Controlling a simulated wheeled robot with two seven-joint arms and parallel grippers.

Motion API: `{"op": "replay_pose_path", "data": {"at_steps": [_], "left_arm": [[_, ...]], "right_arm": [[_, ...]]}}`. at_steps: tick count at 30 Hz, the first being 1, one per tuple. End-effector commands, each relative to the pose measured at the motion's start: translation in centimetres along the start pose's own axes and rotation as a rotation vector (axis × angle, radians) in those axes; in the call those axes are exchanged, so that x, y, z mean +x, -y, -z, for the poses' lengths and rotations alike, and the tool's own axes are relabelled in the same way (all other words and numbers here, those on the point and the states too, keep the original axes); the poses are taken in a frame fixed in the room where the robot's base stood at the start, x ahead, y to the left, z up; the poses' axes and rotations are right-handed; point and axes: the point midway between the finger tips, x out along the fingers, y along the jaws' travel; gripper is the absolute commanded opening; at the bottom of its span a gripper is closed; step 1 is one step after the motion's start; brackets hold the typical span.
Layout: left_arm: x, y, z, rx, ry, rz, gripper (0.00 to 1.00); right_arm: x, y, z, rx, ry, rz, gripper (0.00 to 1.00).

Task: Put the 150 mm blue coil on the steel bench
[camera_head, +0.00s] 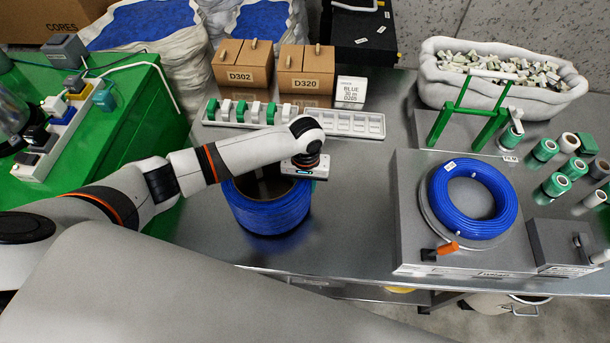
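A wound blue coil (478,200) lies flat on a round plate on a grey box-like stand (415,205) at the right. A taller blue cable roll (268,215) stands on the steel bench (345,225) under my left forearm. No readable size mark shows on either, so I cannot tell which is 150 mm. My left gripper (305,166) points down over the right edge of the taller roll. Its fingers are hidden, so I cannot tell whether it is open or touches the roll. My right gripper is out of view.
A white divided tray (340,122) and boxes D302 (240,75) and D320 (303,82) stand behind. The bench middle is clear.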

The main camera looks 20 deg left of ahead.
Motion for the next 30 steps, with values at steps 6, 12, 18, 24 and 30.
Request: {"op": "replay_pose_path", "data": {"at_steps": [6,12,18,24,30], "left_arm": [[1.1,0.1,-0.2,0.0,0.004,0.001,0.0],[1.1,0.1,-0.2,0.0,0.004,0.001,0.0],[1.4,0.0,-0.1,0.0,0.001,0.001,0.52],[1.3,0.0,-0.1,0.0,0.001,0.001,0.52],[0.4,0.0,-0.1,0.0,0.002,0.002,0.52]], "right_arm": [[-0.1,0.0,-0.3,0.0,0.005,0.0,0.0],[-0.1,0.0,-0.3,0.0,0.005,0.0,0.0],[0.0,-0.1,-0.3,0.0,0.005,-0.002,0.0],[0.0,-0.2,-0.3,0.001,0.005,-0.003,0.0],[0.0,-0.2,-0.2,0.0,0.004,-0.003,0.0]]}}
